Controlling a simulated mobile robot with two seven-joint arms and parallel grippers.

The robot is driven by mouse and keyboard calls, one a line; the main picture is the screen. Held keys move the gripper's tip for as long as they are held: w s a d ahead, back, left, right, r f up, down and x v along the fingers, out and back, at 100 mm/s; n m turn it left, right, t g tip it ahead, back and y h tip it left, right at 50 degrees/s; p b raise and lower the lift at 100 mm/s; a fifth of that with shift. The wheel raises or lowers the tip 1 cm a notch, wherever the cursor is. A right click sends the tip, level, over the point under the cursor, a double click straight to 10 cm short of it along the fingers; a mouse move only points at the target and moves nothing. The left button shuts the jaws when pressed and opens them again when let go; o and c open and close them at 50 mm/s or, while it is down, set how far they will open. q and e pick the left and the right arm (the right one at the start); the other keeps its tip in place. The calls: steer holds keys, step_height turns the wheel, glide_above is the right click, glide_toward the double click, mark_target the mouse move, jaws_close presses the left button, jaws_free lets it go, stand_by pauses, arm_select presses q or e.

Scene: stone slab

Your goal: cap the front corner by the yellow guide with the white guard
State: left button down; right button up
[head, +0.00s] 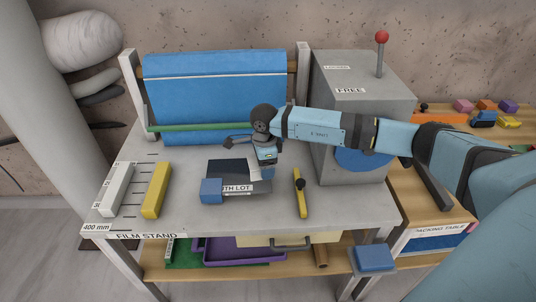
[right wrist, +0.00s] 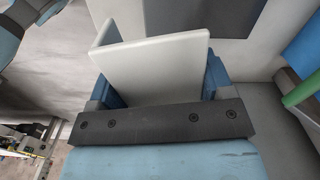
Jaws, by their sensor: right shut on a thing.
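A dark stone slab (head: 228,169) lies flat on the grey stand top, with a label reading "TH LOT" along its front. A blue block (head: 210,190) sits at its front left corner. A plain yellow bar (head: 156,190) stands left of the slab; a thin yellow bar with a black knob (head: 300,200) lies right of it. My right gripper (head: 266,158) is at the slab's right side, shut on the white guard (right wrist: 155,65), an angled white piece. In the head view the guard (head: 255,171) is partly hidden. My left gripper is out of view.
A white bar (head: 116,191) stands at the stand's left edge. A blue film roll (head: 215,85) and green bar (head: 200,127) are behind. A grey lever box (head: 345,80) stands at the back right. A purple tray (head: 240,248) sits on the lower shelf.

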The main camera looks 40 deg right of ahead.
mark_target(268, 185)
steer(key=shift+s+d+f+m, duration=0.15)
steer(key=shift+d+m, duration=0.45)
steer(key=shift+m, duration=0.4)
step_height(268, 185, down, 3)
steer(key=shift+r+b, duration=0.2)
steer(key=shift+b, duration=0.95)
steer(key=shift+f+b, duration=0.9)
steer(key=shift+f, duration=0.3)
steer(key=shift+f, duration=0.1)
